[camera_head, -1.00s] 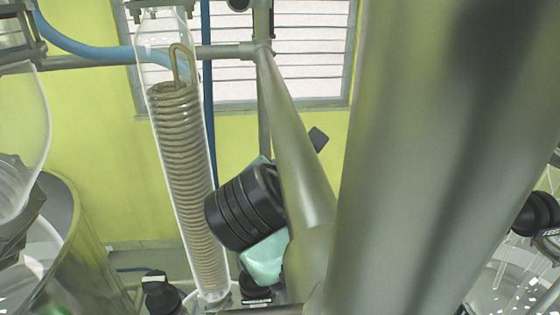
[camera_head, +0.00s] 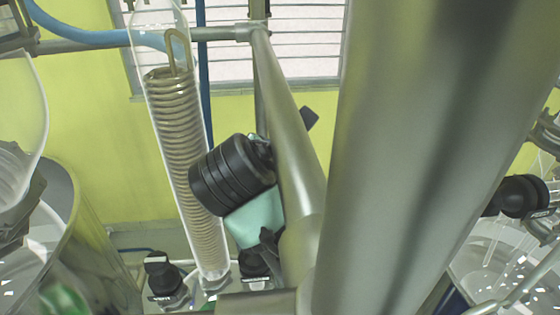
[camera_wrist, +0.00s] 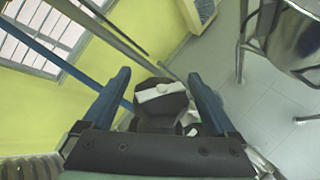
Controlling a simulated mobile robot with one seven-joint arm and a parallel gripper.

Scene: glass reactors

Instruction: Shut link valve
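In the wrist view, a black valve knob (camera_wrist: 162,105) with a white bar across its top lies between the two blue fingers of my gripper (camera_wrist: 158,76). The fingers are open and wide apart, one on each side of the knob, with visible gaps. I cannot tell how deep the knob sits between them. In the head view, one black valve knob (camera_head: 160,268) stands left of the coil's foot. Another dark valve (camera_head: 255,266) stands right of it, partly hidden below my wrist. No readable label shows which one is the link valve.
A glass column with a metal coil (camera_head: 180,140) rises just left of my wrist. A steel pipe (camera_head: 285,120) runs close to its right. A glass vessel (camera_head: 20,140) is at the left edge. Another black valve (camera_head: 520,196) and glass vessel (camera_head: 480,260) are at the right.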

